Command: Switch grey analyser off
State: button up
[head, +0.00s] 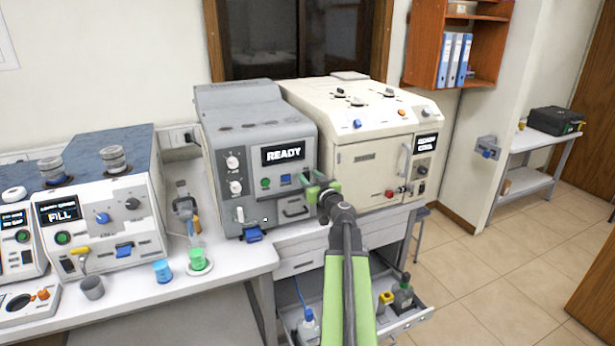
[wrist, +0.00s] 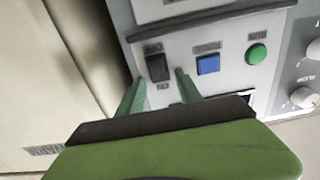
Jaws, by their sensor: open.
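The grey analyser (head: 255,135) stands on the bench in the middle of the head view, its screen (head: 283,153) reading READY. In the wrist view, turned upside down, its front panel (wrist: 180,42) shows a black rocker switch (wrist: 156,62), a blue button (wrist: 208,64) and a green button (wrist: 256,53). My gripper (head: 313,187) is at the right part of that panel and hides the switch in the head view. In the wrist view my gripper (wrist: 160,78) is open and empty, its two fingertips on either side of the switch's end. Contact cannot be told.
A cream machine (head: 365,155) stands close on the right. A white machine (head: 105,215) with a FILL screen is on the left. Small cups, one blue (head: 162,271), stand on the bench. An open drawer (head: 410,318) with bottles lies below my arm.

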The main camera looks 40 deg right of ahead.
grip_shut()
jog(key=f+t+b, duration=0.1)
jog(key=b, duration=0.2)
jog(key=shift+f+b, duration=0.2)
jog(key=shift+b, duration=0.15)
jog(key=t+b, duration=0.1)
jog(key=b, duration=0.1)
jog(key=shift+s+a+h+b, duration=0.1)
jog(key=shift+h+b, duration=0.2)
jog(key=shift+h, duration=0.1)
jog(key=shift+r+t+b, duration=0.2)
jog(key=shift+t+b, duration=0.15)
jog(key=shift+t, duration=0.05)
jog(key=shift+r, duration=0.1)
grip_release()
jog(key=shift+s, duration=0.1)
